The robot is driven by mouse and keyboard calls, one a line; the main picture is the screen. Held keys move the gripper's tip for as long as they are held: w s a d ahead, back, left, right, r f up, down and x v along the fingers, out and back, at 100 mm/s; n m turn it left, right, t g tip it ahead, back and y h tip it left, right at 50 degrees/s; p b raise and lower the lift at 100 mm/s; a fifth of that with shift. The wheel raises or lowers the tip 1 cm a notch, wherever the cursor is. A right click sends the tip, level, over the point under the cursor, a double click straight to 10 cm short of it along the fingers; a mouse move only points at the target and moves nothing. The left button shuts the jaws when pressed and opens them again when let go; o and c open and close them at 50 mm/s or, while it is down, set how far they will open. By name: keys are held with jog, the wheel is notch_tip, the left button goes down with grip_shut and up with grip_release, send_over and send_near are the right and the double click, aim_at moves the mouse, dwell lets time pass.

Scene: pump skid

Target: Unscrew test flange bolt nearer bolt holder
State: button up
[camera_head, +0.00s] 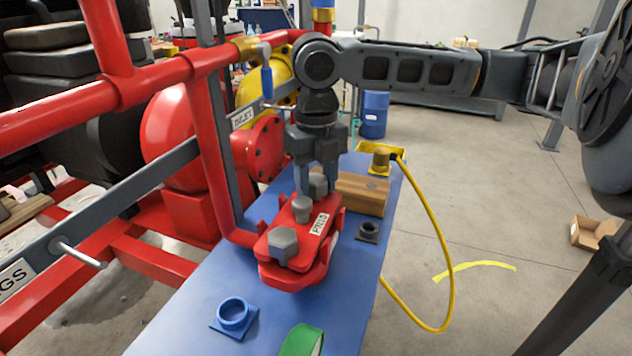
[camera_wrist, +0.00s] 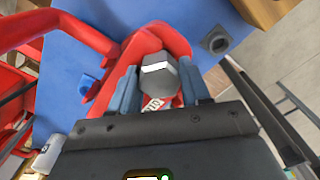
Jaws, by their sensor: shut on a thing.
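The red test flange (camera_head: 318,238) lies on the blue bench top, with a white label on it. My gripper (camera_head: 317,190) points down and is shut on the far bolt. In the wrist view, a grey hex bolt (camera_wrist: 160,75) sits between the two blue-grey fingers (camera_wrist: 159,90), with the red flange around it. The bolt's shank and thread are hidden. I cannot tell which fixture is the bolt holder.
A wooden block (camera_head: 362,197) and a black square-based socket (camera_head: 368,233) stand right of the flange. A yellow hose (camera_head: 448,260) hangs off the bench's right edge. Red pipework (camera_head: 205,130) rises close on the left.

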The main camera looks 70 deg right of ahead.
jog(key=n, duration=0.5)
jog(key=shift+a+b, duration=0.1)
jog(key=shift+b, duration=0.25)
jog(key=n, duration=0.5)
jog(key=shift+b, duration=0.3)
jog(key=o, duration=1.1)
jog(key=shift+o, duration=0.2)
jog(key=shift+r, duration=0.15)
jog(key=shift+r, duration=3.75)
